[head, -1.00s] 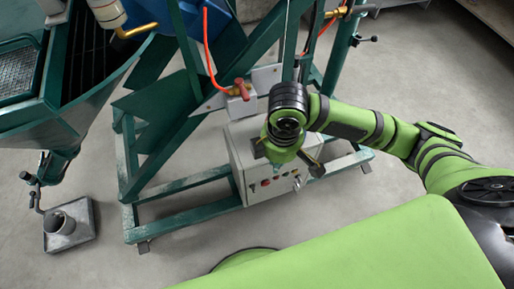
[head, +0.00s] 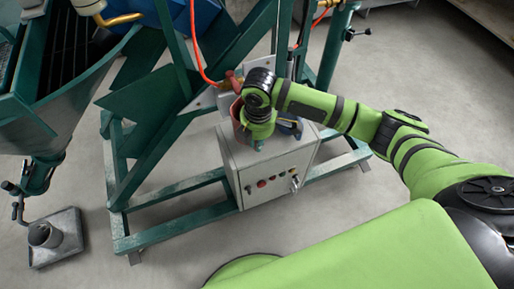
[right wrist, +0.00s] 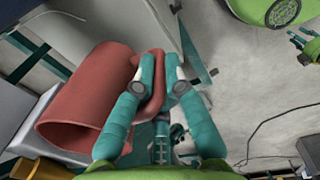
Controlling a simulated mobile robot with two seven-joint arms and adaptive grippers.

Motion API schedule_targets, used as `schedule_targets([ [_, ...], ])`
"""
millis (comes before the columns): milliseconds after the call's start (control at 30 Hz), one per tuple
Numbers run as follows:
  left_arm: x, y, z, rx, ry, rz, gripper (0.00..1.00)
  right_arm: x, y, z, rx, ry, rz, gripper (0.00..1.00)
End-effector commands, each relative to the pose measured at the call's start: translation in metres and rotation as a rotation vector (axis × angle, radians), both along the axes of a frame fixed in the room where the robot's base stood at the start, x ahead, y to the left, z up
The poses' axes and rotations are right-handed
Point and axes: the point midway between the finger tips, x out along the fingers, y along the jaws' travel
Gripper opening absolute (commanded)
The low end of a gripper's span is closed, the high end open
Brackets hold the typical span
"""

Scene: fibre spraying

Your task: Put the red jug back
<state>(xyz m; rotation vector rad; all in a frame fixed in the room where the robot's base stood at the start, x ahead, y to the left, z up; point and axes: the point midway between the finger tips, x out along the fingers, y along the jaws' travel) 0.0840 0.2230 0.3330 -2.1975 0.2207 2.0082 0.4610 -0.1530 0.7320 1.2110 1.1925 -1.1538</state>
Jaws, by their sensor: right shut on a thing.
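The red jug (right wrist: 88,98) fills the left of the right wrist view, lying tilted there with its open mouth toward the lower left. My right gripper (right wrist: 158,80) is shut on the jug's handle, one teal finger on each side. In the head view, a strip of the jug (head: 236,112) shows left of my wrist, over the grey control box (head: 255,165). The wrist hides the rest, and I cannot tell whether the jug touches the box. A small teal gripper, seemingly my left (right wrist: 301,42), shows at the right wrist view's upper right; its jaws are unclear.
A green steel frame (head: 175,182) stands around the control box. A red-handled valve with an orange hose (head: 194,40) is close behind my wrist. A grey tray (head: 65,247) holding a grey cup (head: 44,235) is on the floor at left. The floor in front is clear.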

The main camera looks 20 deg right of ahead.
Motion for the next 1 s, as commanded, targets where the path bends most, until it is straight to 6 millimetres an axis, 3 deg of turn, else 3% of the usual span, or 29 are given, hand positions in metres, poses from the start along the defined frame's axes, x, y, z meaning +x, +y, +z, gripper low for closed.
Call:
schedule_targets([
  [167, 0.000, -0.002, -0.001, -0.003, 0.000, -0.001, 0.40, 0.003, -0.001, -0.009, -0.001, 0.001, 0.000, 0.00],
  [400, 0.001, -0.002, -0.002, -0.003, -0.001, -0.001, 0.40, 0.003, -0.001, -0.041, 0.000, 0.000, 0.000, 0.00],
  [767, 0.001, -0.002, -0.002, -0.003, -0.003, 0.000, 0.40, 0.003, -0.001, -0.045, 0.000, -0.001, 0.000, 0.00],
  [800, 0.001, -0.002, -0.002, -0.003, -0.003, 0.000, 0.40, 0.003, -0.001, -0.044, -0.001, 0.000, 0.000, 0.28],
  [833, 0.001, -0.002, -0.002, -0.003, -0.003, 0.000, 0.40, 0.003, -0.001, -0.044, -0.001, 0.000, 0.000, 0.36],
  [1000, 0.001, -0.002, -0.002, -0.003, -0.003, 0.000, 0.40, 0.003, -0.001, -0.044, -0.001, -0.001, 0.000, 0.36],
])
